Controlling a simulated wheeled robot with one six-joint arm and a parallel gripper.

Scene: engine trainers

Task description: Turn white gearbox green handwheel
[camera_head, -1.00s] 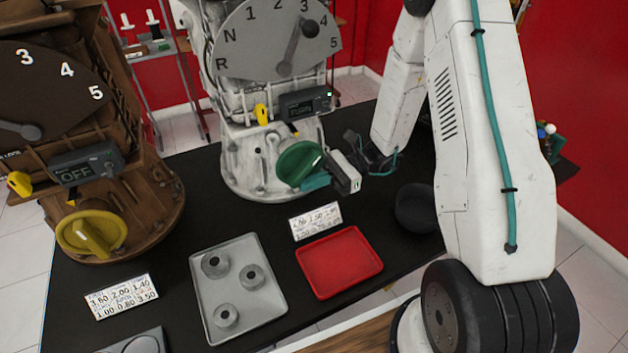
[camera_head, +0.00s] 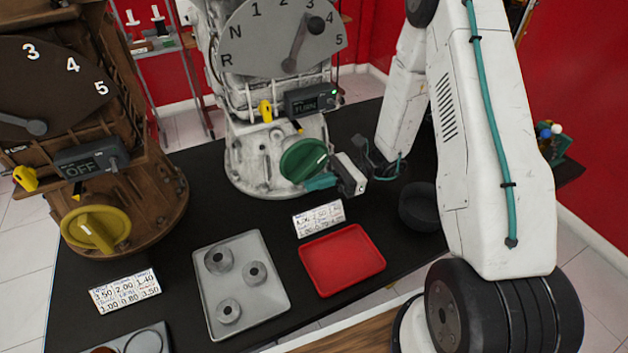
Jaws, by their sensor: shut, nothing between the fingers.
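The white gearbox (camera_head: 248,150) stands at the back middle of the black table. Its green handwheel (camera_head: 297,161) is on its lower front, with a raised bar across it. A small display (camera_head: 312,101) above the handwheel seems to read TURN, with a green light beside it. The gear lever (camera_head: 300,45) on the grey dial leans up to the right, near 3 and 4. My gripper (camera_head: 318,182) is shut and empty, its teal fingers at the lower right of the handwheel. I cannot tell if they touch it.
A brown gearbox (camera_head: 150,190) with a yellow handwheel (camera_head: 95,230) stands at the left, its display reading OFF.

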